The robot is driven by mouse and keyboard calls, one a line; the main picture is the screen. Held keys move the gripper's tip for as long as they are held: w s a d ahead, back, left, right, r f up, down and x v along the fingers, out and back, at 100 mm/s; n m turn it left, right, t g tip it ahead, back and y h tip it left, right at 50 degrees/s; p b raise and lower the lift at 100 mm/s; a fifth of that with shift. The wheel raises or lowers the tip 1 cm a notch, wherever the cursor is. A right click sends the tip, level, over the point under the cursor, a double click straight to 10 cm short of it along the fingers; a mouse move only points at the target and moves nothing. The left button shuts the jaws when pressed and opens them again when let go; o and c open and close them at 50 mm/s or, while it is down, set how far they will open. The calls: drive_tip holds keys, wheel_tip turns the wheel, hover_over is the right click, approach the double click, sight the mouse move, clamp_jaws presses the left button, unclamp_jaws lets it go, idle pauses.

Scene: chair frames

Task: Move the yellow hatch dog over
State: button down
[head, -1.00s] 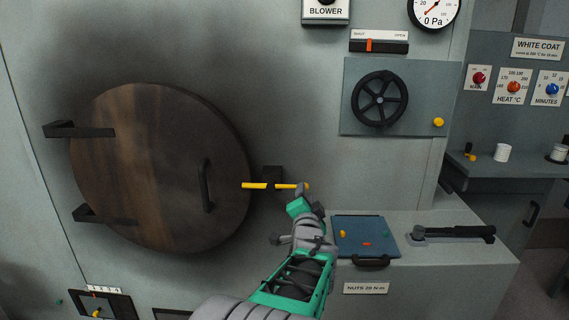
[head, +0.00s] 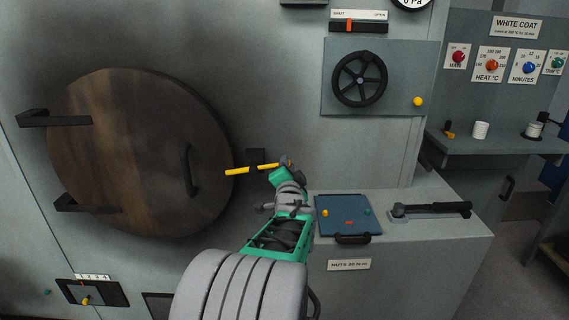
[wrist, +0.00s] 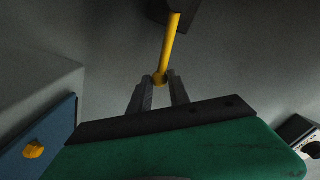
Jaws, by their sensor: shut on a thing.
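The yellow hatch dog (head: 238,171) is a thin yellow bar on a dark block (head: 256,156) at the right edge of the round wooden hatch (head: 130,150). It lies nearly level, its left end a little lower, and that end reaches the hatch's rim. My gripper (head: 284,163) is at the bar's right end. In the wrist view the dog (wrist: 170,45) runs up to the dark block, and my gripper's two fingers (wrist: 160,82) are shut on its rounded near end. In the head view my wrist partly hides the fingertips.
A handwheel (head: 360,78) is on the wall above. The hatch has a dark handle (head: 190,170). Bare wall lies around the dog.

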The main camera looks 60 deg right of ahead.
drive_tip(key=shift+w+a+r, duration=0.15)
drive_tip(key=shift+w+r, duration=0.1)
drive_tip(key=shift+r, duration=0.45)
drive_tip(key=shift+w+a+r+p, duration=0.15)
drive_tip(key=shift+w+r+p, duration=0.15)
drive_tip(key=shift+r+p, duration=0.25)
drive_tip(key=shift+w+a+r+p, duration=0.15)
drive_tip(key=shift+w+r+p, duration=0.15)
drive_tip(key=shift+r, duration=0.4)
drive_tip(key=shift+w+a+r+p, duration=0.3)
drive_tip(key=shift+w+r, duration=0.15)
drive_tip(key=shift+r, duration=0.1)
drive_tip(key=shift+w+a+r+p, duration=0.15)
drive_tip(key=shift+w+r+p, duration=0.1)
drive_tip(key=shift+w+r, duration=0.25)
drive_tip(key=shift+r, duration=0.1)
